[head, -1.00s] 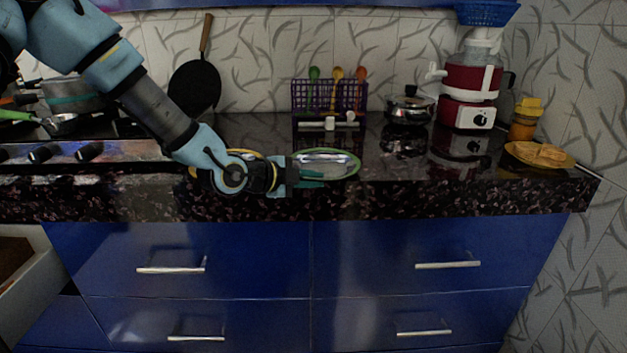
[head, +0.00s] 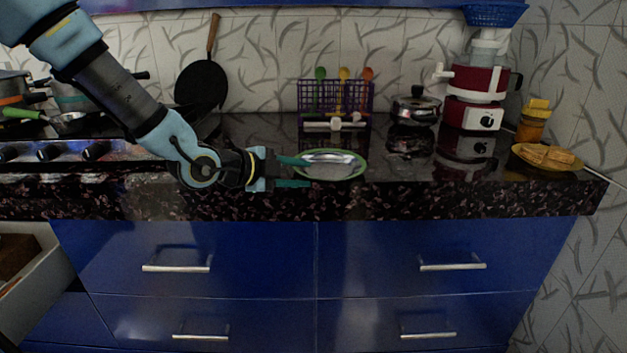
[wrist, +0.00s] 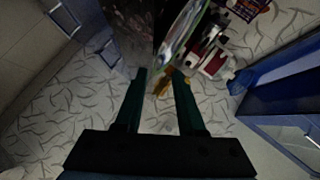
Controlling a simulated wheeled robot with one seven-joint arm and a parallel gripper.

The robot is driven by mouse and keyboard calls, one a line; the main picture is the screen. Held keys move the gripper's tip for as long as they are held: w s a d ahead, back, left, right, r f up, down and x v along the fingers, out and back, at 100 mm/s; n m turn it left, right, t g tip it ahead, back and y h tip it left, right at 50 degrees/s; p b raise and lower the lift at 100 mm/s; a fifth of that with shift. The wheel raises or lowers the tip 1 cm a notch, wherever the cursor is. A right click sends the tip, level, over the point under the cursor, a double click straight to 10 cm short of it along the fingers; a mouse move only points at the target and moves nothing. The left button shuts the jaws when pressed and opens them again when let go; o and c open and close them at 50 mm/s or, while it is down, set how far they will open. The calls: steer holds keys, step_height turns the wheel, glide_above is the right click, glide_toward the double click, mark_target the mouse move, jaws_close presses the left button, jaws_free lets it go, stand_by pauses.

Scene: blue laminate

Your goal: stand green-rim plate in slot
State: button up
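The green-rim plate (head: 330,173) lies at the front edge of the dark counter, with a pale centre. In the wrist view its rim (wrist: 178,42) shows at a steep angle beyond the fingertips. My gripper (head: 308,173) is open at the plate's left side. Its upper finger overlaps the plate's left rim in the head view; the lower one is in front of the counter edge. In the wrist view, my gripper (wrist: 161,80) has nothing clearly between its fingers. Contact with the plate cannot be told. A purple rack (head: 362,98) stands behind the plate; I cannot make out which part is the slot.
Spoons (head: 343,75) stand in the rack. A lidded steel pot (head: 415,105), a red and white appliance (head: 474,85) and a yellow plate of bread (head: 520,152) are to the right. A black pan (head: 201,85) leans on the wall at left. An open drawer (head: 38,275) is lower left.

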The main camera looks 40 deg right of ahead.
steer(key=shift+v, duration=2.35)
steer(key=w+a+f+n+t+y, duration=0.1)
steer(key=w+a+f+n+y, duration=0.15)
steer(key=w+a+n, duration=0.35)
steer(key=w+a+f+n+t+y, duration=0.1)
steer(key=a+f+n+t+y, duration=0.15)
steer(key=a, duration=0.55)
steer(key=w+a+f+n+t+y, duration=0.1)
steer(key=w+a+f+n+y, duration=0.1)
steer(key=w+a+n+y, duration=0.4)
steer(key=s+a+n+g+y, duration=0.1)
steer(key=s+a+n, duration=0.3)
steer(key=a+n, duration=0.7)
steer(key=s+a+r+n+g+y+p, duration=0.1)
steer(key=s+a+r+n+g+p, duration=0.1)
steer(key=s+a+r+n+p, duration=0.2)
steer(key=s+a+r+p, duration=0.1)
steer(key=a+r, duration=0.2)
steer(key=a, duration=0.2)
steer(key=shift+r+p, duration=0.25)
steer(key=shift+p, duration=0.1)
steer(key=shift+o, duration=0.2)
steer(key=shift+w+a, duration=0.1)
steer(key=shift+a, duration=0.05)
